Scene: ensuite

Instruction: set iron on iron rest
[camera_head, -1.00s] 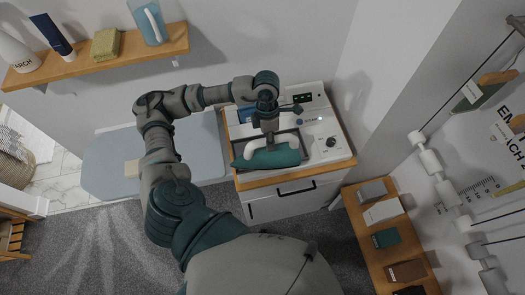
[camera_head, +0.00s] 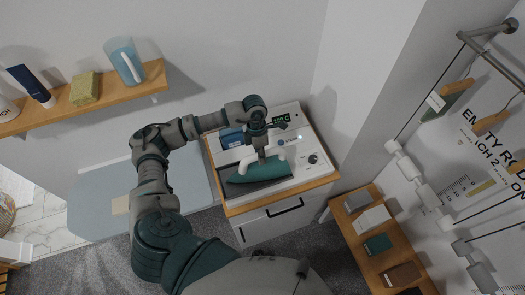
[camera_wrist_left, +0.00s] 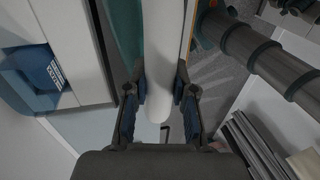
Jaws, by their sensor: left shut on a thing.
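The iron (camera_head: 258,172) has a teal body and a white handle, and is over the white-topped cabinet in the head view. My left gripper (camera_head: 262,155) is shut on its handle from above. In the left wrist view the white handle (camera_wrist_left: 162,45) runs between the two fingers of my left gripper (camera_wrist_left: 161,92). A dark recessed panel (camera_head: 236,191), apparently the iron rest, shows in front of and below the iron; most of it is hidden. I cannot tell whether the iron touches it. My right gripper is out of view.
A grey-blue ironing board (camera_head: 95,205) is at left, a wooden shelf (camera_head: 130,85) above.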

